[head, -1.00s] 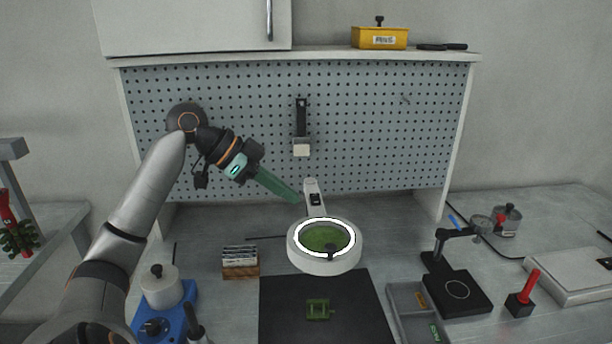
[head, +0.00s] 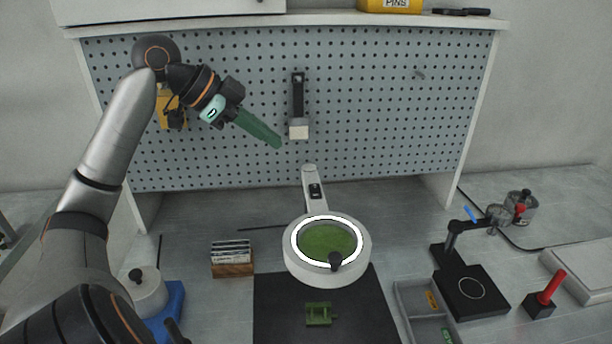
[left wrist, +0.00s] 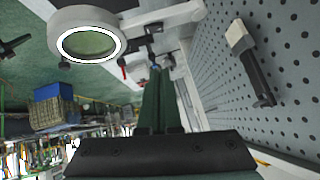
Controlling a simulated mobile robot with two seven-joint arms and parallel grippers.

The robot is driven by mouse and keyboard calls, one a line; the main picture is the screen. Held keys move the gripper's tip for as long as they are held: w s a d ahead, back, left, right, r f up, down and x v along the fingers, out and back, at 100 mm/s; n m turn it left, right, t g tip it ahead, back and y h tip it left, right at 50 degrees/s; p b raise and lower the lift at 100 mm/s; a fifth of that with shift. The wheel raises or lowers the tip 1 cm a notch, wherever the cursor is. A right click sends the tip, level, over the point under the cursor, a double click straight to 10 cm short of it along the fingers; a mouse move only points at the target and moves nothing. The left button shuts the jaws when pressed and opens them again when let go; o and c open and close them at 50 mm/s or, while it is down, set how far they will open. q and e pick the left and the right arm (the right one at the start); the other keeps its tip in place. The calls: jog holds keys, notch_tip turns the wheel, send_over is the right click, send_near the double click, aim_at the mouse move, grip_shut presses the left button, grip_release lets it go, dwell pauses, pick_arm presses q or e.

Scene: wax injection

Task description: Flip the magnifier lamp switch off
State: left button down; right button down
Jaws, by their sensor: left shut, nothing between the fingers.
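The magnifier lamp (head: 290,262) stands over the bench with its ring glowing white around a green-looking lens. Its pale arm (head: 309,177) rises behind the ring and carries a small black switch (head: 315,191). The lamp's round head also shows at upper left in the left wrist view (left wrist: 63,22). My left gripper (head: 280,144) has green fingers that are shut and empty. It is in front of the pegboard, above and to the left of the switch, apart from the lamp. The fingers also show in the left wrist view (left wrist: 157,75). My right gripper is not in view.
The pegboard (head: 400,110) stands behind, with a black-handled tool (head: 298,105) hanging near my left fingertips. A dark mat (head: 275,318) with a green piece (head: 319,314), a card holder (head: 232,268), a grey tray (head: 408,318) and a black stand (head: 470,292) occupy the bench.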

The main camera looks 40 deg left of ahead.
pick_arm(q)
jog(key=p, duration=0.2)
send_near(320, 186)
jog(key=w+d, duration=0.3)
jog(key=f, duration=0.2)
jog(key=shift+w+a+f+b, duration=0.15)
jog(key=shift+a+f+b, duration=0.1)
jog(key=shift+a+b, duration=0.1)
jog(key=shift+w+a+f, duration=0.1)
jog(key=shift+a+f, duration=0.05)
jog(key=shift+f, duration=0.6)
